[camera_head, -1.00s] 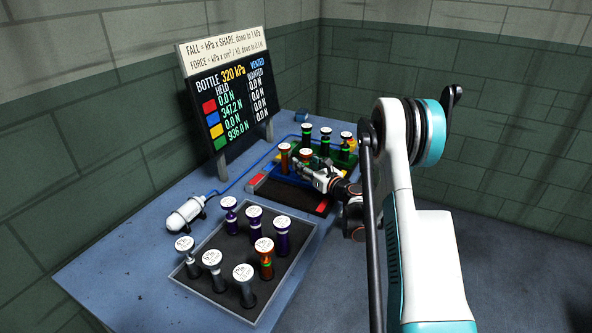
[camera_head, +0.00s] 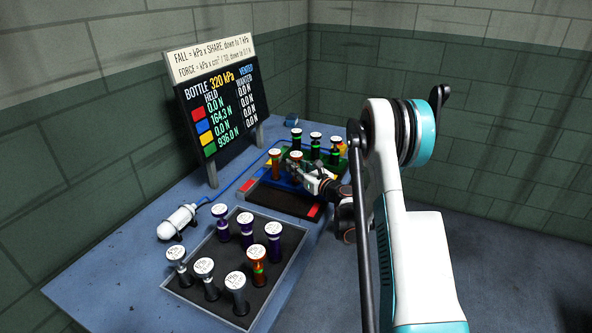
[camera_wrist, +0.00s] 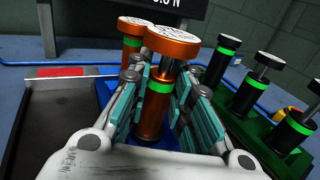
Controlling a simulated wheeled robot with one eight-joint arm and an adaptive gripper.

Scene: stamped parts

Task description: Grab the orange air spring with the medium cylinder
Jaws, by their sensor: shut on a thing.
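My gripper (camera_wrist: 158,105) is shut on an orange air spring (camera_wrist: 153,112) with a green band and a printed white top. It stands upright between the finger pads, over the blue pad (camera_wrist: 108,92). In the head view the gripper (camera_head: 299,174) is around this spring, the right one of two orange springs there. The other orange spring (camera_head: 276,168) stands just to its left, and in the wrist view it shows behind the held one (camera_wrist: 131,47). A third orange spring (camera_head: 257,268) stands in the grey tray.
Several black springs with green bands (camera_wrist: 287,133) stand on the green pad (camera_wrist: 238,122), close right of the gripper. The grey tray (camera_head: 232,322) also holds purple and grey springs. A board (camera_head: 225,115) reads 320 kPa, vented. A white bottle (camera_head: 178,222) lies left.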

